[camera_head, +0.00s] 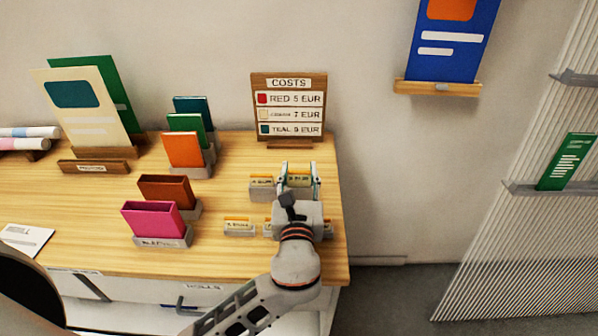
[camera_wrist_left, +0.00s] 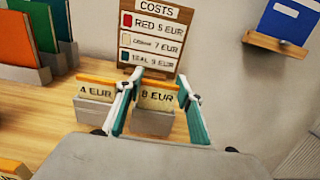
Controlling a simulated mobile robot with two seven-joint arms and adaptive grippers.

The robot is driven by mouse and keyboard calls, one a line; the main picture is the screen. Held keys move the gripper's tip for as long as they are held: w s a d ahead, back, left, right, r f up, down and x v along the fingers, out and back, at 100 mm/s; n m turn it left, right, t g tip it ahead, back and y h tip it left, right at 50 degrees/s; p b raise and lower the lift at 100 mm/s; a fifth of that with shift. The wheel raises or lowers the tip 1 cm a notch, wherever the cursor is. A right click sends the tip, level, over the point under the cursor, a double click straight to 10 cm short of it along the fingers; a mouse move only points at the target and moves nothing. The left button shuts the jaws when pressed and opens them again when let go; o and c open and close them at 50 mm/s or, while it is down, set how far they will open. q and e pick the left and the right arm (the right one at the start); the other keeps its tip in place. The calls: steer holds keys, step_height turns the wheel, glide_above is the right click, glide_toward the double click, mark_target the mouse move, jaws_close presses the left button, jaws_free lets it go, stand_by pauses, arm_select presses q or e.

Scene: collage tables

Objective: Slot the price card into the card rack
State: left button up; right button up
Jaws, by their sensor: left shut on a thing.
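The price card (camera_wrist_left: 158,97) is cream with an orange top edge and reads "8 EUR" in the left wrist view. My left gripper (camera_head: 300,174) is shut on it, with one teal-lined finger at each side edge. The card is upright over a grey block of the card rack (camera_wrist_left: 152,122), and its lower edge meets the block. I cannot tell how deep it sits. To its left, another grey block (camera_wrist_left: 95,114) holds a card that seems to read "4 EUR" (camera_wrist_left: 97,90). In the head view my gripper and wrist hide part of the rack. My right gripper is not in view.
A wooden "COSTS" board (camera_head: 289,105) stands behind the rack. More small card blocks (camera_head: 239,228) are nearer the front. Pink (camera_head: 152,219), brown and orange holders stand left. The table (camera_head: 100,225) ends just right of my gripper.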

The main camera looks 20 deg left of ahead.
arm_select(q)
steer(key=shift+f, duration=0.5)
steer(key=o, duration=1.2)
steer(key=shift+r, duration=0.1)
steer(key=shift+r+p, duration=1.5)
steer(key=shift+p, duration=0.05)
steer(key=shift+r, duration=1.15)
steer(key=shift+r+v, duration=0.2)
steer(key=shift+v, duration=1)
steer(key=shift+r+v, duration=0.2)
steer(key=shift+v, duration=0.95)
steer(key=shift+r+v, duration=0.2)
steer(key=shift+v, duration=1)
